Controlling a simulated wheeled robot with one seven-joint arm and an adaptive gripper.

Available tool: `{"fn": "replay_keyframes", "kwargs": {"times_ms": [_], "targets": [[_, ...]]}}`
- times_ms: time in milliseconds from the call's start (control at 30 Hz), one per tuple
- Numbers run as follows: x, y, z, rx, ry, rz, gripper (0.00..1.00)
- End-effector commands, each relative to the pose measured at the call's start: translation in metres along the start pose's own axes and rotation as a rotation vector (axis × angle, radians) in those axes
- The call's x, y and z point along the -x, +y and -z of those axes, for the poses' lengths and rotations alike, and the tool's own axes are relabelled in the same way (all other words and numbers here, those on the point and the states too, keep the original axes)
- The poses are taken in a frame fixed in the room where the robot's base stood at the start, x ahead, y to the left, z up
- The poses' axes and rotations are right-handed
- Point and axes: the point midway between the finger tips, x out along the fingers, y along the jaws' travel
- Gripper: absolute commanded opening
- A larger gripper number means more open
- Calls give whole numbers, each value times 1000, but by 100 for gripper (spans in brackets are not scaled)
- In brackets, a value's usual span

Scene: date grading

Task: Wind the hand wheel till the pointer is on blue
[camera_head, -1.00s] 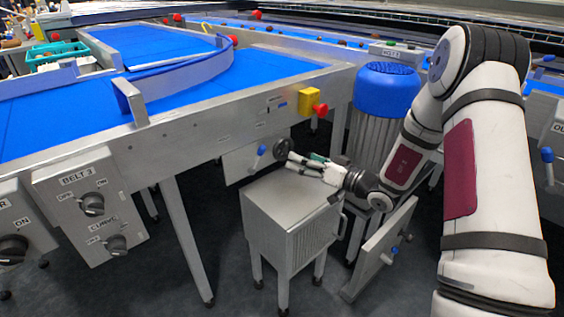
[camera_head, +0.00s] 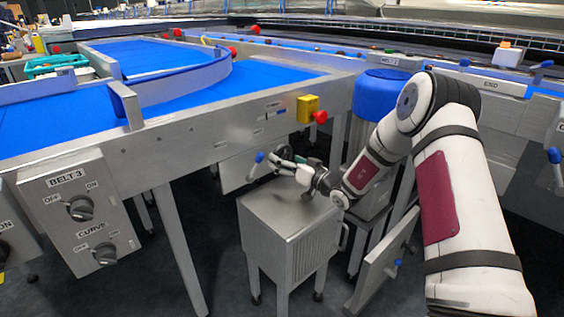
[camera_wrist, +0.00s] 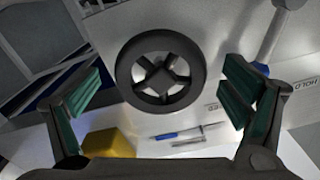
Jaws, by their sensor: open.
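The hand wheel (camera_wrist: 124,70) is a dark ring with a spoked hub, face-on in the wrist view on a grey panel. In the head view my gripper (camera_head: 287,163) is at the panel under the conveyor's side, largely covering the wheel. A small marked scale with a blue bar (camera_head: 277,113) is on the conveyor side above; a blue strip (camera_wrist: 165,136) also shows in the wrist view. The pointer's position is too small to read.
A blue-knobbed lever (camera_head: 256,160) stands left of my gripper, beside a HOLD label in the wrist view. A yellow box with a red button (camera_head: 320,116) is above right. A grey metal cabinet (camera_head: 262,219) stands just below my gripper. A blue-topped motor (camera_head: 381,95) is at right.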

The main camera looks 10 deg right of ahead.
Motion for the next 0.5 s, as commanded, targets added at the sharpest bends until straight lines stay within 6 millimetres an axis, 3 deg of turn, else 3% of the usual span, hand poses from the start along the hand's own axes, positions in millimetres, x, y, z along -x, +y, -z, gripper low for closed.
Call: {"fn": "replay_keyframes", "kwargs": {"times_ms": [200,500], "targets": [[-16,0,0,0,-1,1,92],[-18,0,0,0,-1,0,92]]}}
